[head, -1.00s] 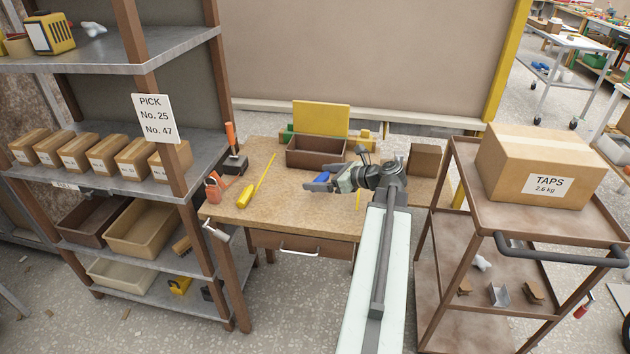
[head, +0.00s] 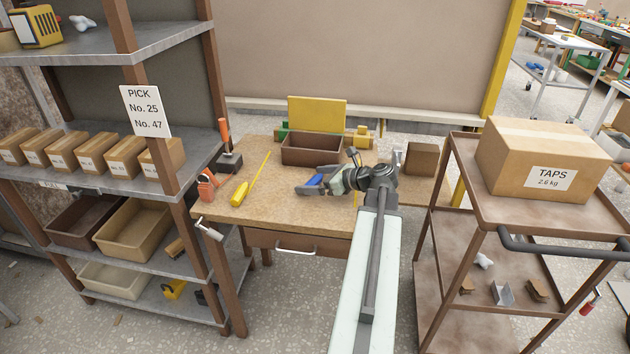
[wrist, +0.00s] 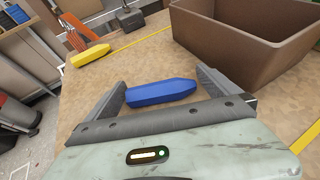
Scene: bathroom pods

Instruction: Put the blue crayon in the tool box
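The blue crayon (wrist: 160,92) lies on the tabletop between the two fingers of my gripper (wrist: 160,78), with its long side across the gap. Its ends come close to the fingers; I cannot tell if they touch. In the head view the crayon (head: 313,181) shows as a blue patch beside my gripper (head: 307,181). The fingers stand wide apart. The tool box, a brown open-topped box (head: 312,157), stands on the table just behind my gripper. In the wrist view the box (wrist: 235,50) is at the upper right; its floor is partly hidden.
A yellow panel (head: 317,113) rises behind the box. Shelves (head: 150,225) and a cart (head: 455,210) flank the table.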

